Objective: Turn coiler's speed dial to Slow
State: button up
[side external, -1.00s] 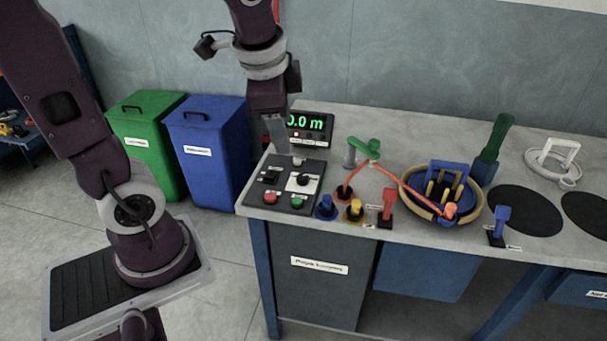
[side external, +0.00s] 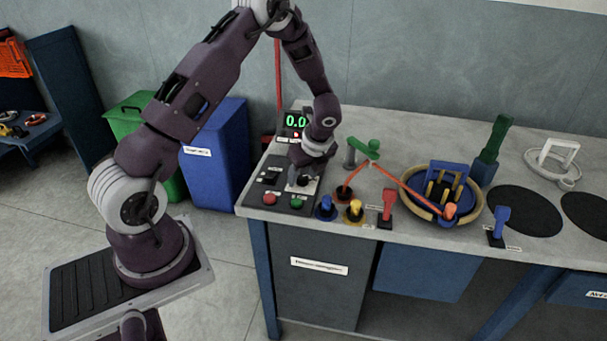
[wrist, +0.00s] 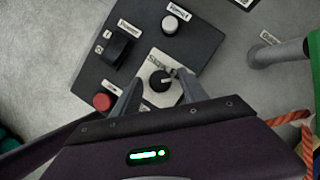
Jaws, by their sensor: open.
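The coiler's speed dial (wrist: 160,81) is a black knob with a pale mark on a white plate (wrist: 149,66), set in the dark control panel (wrist: 90,73). In the side view the dial (side external: 303,183) is partly hidden under my gripper (side external: 301,172). My gripper points down over the panel and is open. In the wrist view its two fingers lie on either side of the dial, with the right fingertip close to it. I cannot tell whether they touch it. The lettering on the plate is too small to read surely.
The panel also holds a black switch (wrist: 118,46), a white button (wrist: 170,24), a red button (wrist: 102,102) and a green button (side external: 297,203). A display (side external: 294,122) stands behind.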

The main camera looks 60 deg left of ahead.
grip_shut()
jog(key=shift+n, duration=0.3)
jog(key=n+g, duration=0.1)
jog(key=n, duration=0.3)
jog(key=shift+w+g+h, duration=0.15)
jog(key=shift+g+h, duration=0.15)
jog(key=shift+g, duration=0.1)
jog(key=n+g, duration=0.1)
jog(key=n, duration=0.3)
jog(key=shift+w+a+h, duration=0.1)
jog(key=shift+h, duration=0.3)
jog(key=n, duration=0.2)
jog(key=n+g+h, duration=0.1)
jog(key=n, duration=0.2)
jog(key=shift+a+h, duration=0.1)
jog(key=shift+h, duration=0.2)
jog(key=n+h, duration=0.1)
jog(key=n, duration=0.3)
jog(key=shift+w+g, duration=0.1)
jog(key=shift+g, duration=0.2)
jog(key=shift+a+n+h, duration=0.1)
jog(key=shift+n+h, duration=0.2)
